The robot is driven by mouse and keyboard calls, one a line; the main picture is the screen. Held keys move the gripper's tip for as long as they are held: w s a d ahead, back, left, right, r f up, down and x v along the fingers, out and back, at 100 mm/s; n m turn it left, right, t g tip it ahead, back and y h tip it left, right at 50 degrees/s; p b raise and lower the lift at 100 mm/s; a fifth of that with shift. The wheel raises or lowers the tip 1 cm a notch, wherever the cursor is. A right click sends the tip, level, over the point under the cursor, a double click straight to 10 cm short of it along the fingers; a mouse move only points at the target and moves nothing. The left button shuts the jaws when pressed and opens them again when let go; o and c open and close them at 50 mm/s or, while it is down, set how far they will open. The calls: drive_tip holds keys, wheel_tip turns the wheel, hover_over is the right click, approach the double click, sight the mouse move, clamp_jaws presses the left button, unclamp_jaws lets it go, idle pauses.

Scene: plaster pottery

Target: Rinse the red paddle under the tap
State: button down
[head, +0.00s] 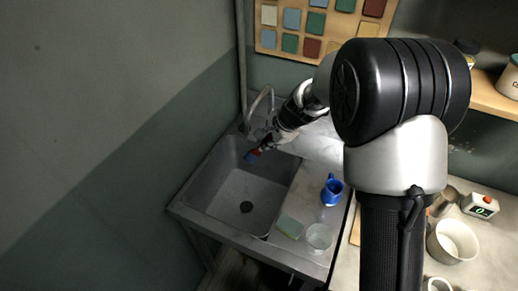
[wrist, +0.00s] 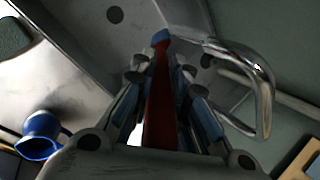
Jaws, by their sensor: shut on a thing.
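My gripper (head: 264,143) is shut on the red paddle (head: 257,150), over the back right of the grey sink (head: 213,188). In the wrist view the paddle (wrist: 160,105) runs lengthwise between the fingers of my gripper (wrist: 158,75), with a blue patch at its far end. That end points down towards the basin. The curved metal tap (head: 262,97) rises behind the sink. In the wrist view the tap (wrist: 266,85) is right of the paddle and apart from it. I see no water stream. The paddle's held end is partly hidden by the fingers.
A blue jug (head: 332,191) stands on the counter right of the sink. A green sponge (head: 290,227) and a clear glass dish (head: 319,237) are near its front edge. A wall is close on the left.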

drive_tip(key=shift+w+d, duration=0.35)
drive_tip(key=shift+w, duration=0.1)
drive_tip(key=shift+s+a, duration=0.1)
drive_tip(key=shift+s, duration=0.05)
drive_tip(key=shift+s+a, duration=0.35)
drive_tip(key=shift+w+d, duration=0.45)
drive_tip(key=shift+w, duration=0.05)
drive_tip(key=shift+s+a, duration=0.1)
idle(0.4)
